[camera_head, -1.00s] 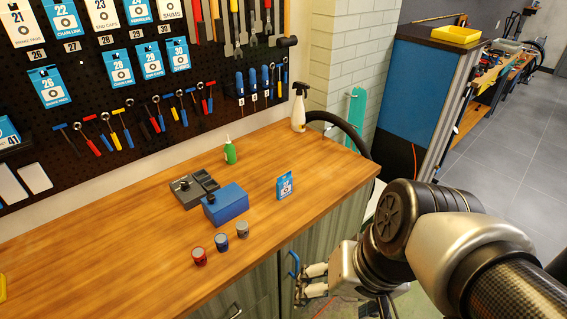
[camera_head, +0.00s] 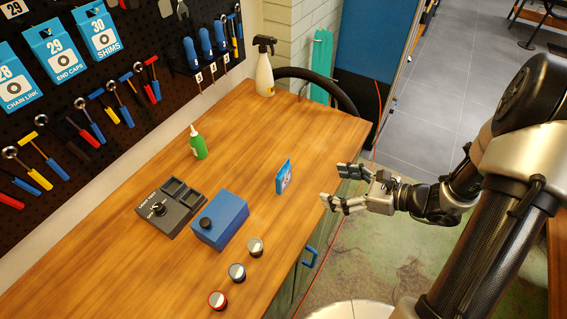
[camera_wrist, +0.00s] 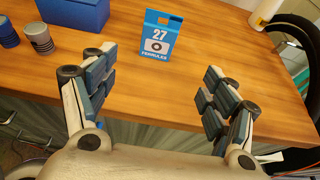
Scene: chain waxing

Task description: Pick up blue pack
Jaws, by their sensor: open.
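The blue pack (camera_head: 284,177) stands upright on the wooden workbench, right of a blue box. In the wrist view the pack (camera_wrist: 160,35) faces me with a white label reading 27 and FERRULES. My gripper (camera_head: 333,186) is open and empty at the bench's right edge, to the right of the pack and apart from it. In the wrist view its two fingers (camera_wrist: 157,85) are spread wide, and the pack stands beyond them, between their lines.
Left of the pack are a blue box (camera_head: 229,215), a dark grey tray (camera_head: 158,216) and a green bottle (camera_head: 197,146). Several small cups, one the grey cup (camera_head: 255,247), line the front. A spray bottle (camera_head: 264,72) stands at the back. Bench around the pack is clear.

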